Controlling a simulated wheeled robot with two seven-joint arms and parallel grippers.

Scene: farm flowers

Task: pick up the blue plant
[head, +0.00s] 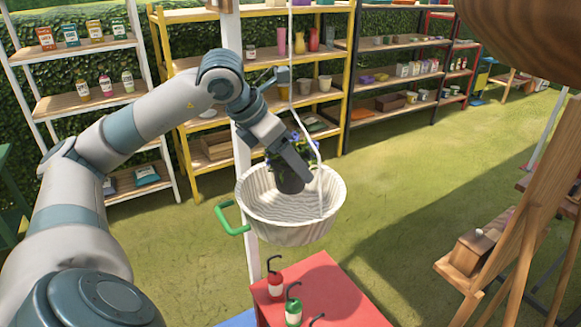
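The blue plant (315,149) shows as small blue flowers and green leaves above a dark pot (290,186), inside a round whitish hanging basket (262,217). My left gripper (301,172) reaches down over the basket's rim, right at the plant, and covers part of its leaves and pot. I cannot tell whether its fingers touch or grip the pot. My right gripper is not in view.
A green handle (231,219) sticks out from the basket's left side. A red table (335,290) with small bottles stands below. Shelves (262,62) line the hedge behind. A wooden easel (520,215) stands at right. Grass between is clear.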

